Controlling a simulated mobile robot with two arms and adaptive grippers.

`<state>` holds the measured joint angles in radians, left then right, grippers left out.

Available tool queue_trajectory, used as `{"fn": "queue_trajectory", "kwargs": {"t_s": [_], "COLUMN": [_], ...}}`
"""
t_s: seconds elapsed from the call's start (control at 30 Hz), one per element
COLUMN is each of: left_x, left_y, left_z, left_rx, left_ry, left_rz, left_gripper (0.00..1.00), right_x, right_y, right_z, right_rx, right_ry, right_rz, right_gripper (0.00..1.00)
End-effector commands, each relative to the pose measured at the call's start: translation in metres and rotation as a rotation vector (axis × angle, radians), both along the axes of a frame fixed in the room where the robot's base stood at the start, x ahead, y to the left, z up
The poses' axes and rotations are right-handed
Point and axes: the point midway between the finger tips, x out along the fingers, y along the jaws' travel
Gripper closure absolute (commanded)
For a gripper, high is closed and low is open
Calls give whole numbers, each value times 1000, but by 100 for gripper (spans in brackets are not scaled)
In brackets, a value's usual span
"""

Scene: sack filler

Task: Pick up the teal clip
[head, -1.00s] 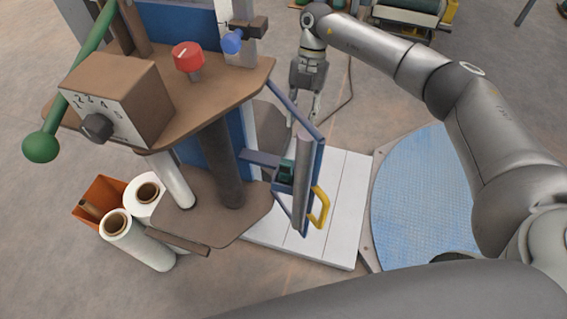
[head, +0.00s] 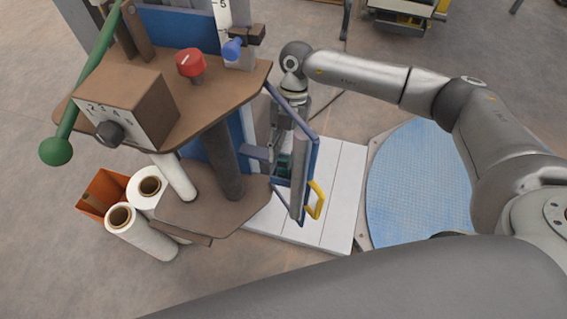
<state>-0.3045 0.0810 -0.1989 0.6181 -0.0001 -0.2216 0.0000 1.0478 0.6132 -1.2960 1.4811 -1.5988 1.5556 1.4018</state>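The teal clip (head: 284,167) is a small dark teal piece within the blue frame, behind the grey upright bar, which partly hides it. My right gripper (head: 279,152) reaches down from behind the frame, with its fingertips close above and beside the clip. The frame and bar cover part of the fingers, so I cannot tell whether they touch the clip or how far apart they are. My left gripper is not in view.
The blue frame (head: 315,160) with its yellow handle (head: 316,200) stands close around the clip. Left of it is the brown machine (head: 165,110) with a red knob (head: 190,63), a blue knob (head: 232,49) and a green lever (head: 56,151). White planks (head: 338,205) and a blue round mat (head: 415,185) lie right.

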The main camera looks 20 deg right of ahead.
Motion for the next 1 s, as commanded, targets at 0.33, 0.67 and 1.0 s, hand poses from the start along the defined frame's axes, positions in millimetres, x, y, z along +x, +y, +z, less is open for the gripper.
{"fn": "queue_trajectory", "kwargs": {"t_s": [0.33, 0.67, 1.0], "left_x": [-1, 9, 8], "left_y": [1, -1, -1], "left_z": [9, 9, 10], "left_rx": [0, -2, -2], "left_ry": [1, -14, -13], "left_rz": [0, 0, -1], "left_gripper": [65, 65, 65], "right_x": [-11, -10, -10], "right_y": [7, 7, 6], "right_z": [-30, -30, -29], "right_rx": [-1, 0, 0], "right_ry": [1, 0, 0], "right_rz": [0, 1, 1], "right_gripper": [68, 91, 96]}}
